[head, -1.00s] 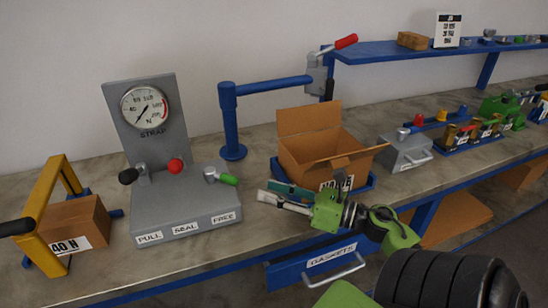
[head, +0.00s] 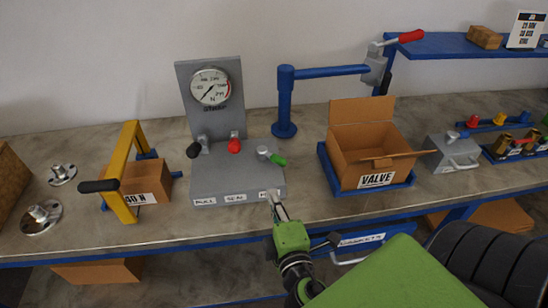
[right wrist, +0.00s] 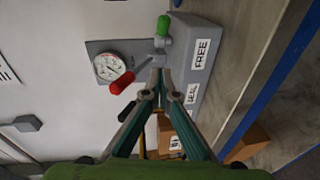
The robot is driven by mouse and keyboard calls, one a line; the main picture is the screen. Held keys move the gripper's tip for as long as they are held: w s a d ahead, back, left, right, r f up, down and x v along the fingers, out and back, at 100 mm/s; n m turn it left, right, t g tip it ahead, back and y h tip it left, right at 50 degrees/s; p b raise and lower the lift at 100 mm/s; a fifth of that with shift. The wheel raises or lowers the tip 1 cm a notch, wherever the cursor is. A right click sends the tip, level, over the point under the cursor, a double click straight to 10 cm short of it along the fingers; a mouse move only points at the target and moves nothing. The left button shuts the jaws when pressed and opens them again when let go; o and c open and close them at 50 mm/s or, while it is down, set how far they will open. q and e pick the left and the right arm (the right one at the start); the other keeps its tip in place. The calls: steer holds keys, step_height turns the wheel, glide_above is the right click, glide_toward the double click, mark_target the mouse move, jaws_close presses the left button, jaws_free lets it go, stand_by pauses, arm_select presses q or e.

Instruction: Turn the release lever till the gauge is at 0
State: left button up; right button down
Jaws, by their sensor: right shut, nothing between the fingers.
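The grey strap station (head: 220,182) has a round gauge (head: 210,87) on its upright plate. Its needle points to the lower left; the exact reading is too small to tell. The green-handled lever (head: 278,160) is at the right above the FREE label, and shows in the right wrist view (right wrist: 163,26). A red-handled lever (head: 234,146) and a black-handled lever (head: 194,150) stand to its left. My right gripper (head: 272,196) is shut and empty at the station's front right edge, below the green handle. In the right wrist view its fingertips (right wrist: 160,74) appear near that lever's base; contact is unclear.
A yellow frame (head: 121,172) with a black handle and a 40 N box (head: 148,183) stand left. A blue post with an arm (head: 286,105) rises behind. An open VALVE carton (head: 365,150) sits right. Metal flanges (head: 42,217) lie far left.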

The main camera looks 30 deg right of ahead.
steer(key=s+a+r+m, duration=0.1)
steer(key=m, duration=0.1)
steer(key=p, duration=0.4)
glide_toward(275, 161)
steer(key=shift+g+h, duration=0.4)
steer(key=w, duration=0.1)
steer(key=w+a, duration=0.1)
steer(key=w, duration=0.1)
steer(key=w+a, duration=0.1)
steer(key=w, duration=0.1)
steer(key=shift+r, duration=0.3)
steer(key=d, duration=0.2)
steer(key=w+d+f+p, duration=0.1)
arm_select(q)
step_height(275, 161, up, 6)
arm_select(e)
steer(key=shift+d+f, duration=0.2)
steer(key=shift+d, duration=0.1)
steer(key=shift+d, duration=0.2)
arm_select(q)
steer(key=shift+s+f, duration=0.15)
steer(key=shift+s, duration=0.2)
arm_select(e)
steer(key=shift+d+n+y, duration=0.15)
steer(key=shift+n+y, duration=0.15)
steer(key=shift+y, duration=0.3)
